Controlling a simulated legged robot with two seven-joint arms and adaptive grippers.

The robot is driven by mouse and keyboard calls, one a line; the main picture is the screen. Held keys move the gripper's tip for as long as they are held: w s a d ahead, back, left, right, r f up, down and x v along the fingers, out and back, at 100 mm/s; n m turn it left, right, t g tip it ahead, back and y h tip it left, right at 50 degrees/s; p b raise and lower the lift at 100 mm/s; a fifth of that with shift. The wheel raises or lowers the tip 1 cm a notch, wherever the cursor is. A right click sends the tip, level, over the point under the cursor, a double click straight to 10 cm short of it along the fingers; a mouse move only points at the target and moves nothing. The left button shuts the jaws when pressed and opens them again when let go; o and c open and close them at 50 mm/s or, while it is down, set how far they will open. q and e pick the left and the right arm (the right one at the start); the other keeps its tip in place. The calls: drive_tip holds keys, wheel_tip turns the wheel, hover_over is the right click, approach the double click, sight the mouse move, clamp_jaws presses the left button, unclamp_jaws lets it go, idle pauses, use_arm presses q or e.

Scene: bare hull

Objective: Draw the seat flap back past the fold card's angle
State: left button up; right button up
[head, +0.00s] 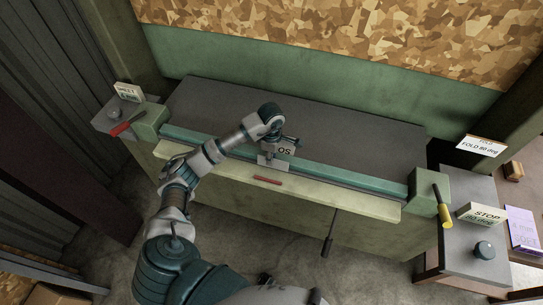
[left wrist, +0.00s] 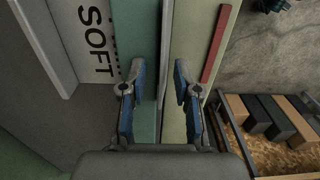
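The fold card (head: 482,146) stands at the far right and reads "FOLD 80 deg". A long cream leaf (head: 330,197) runs along the bench front, with a red strip (head: 267,180) on it; beside it lies a teal bar (head: 340,175). The leaf (left wrist: 206,45) and teal bar (left wrist: 138,30) show in the left wrist view. I cannot tell which part is the seat flap. A pale piece marked "SOFT" (left wrist: 98,45) lies beside the teal bar. My left gripper (left wrist: 160,85) is open and empty above the bar and leaf. My right gripper is out of view.
A stop card (head: 480,215) reading "STOP" stands on the right side table, with a dark knob (head: 484,250). A red handle (head: 128,124) lies at the left end. A dark rod (head: 328,240) hangs below the leaf.

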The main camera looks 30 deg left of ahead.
use_arm(q)
drive_tip(key=shift+d, duration=0.6)
drive_tip(key=c, duration=0.6)
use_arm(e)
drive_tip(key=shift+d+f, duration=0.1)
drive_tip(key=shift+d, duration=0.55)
use_arm(q)
drive_tip(key=shift+a, duration=0.15)
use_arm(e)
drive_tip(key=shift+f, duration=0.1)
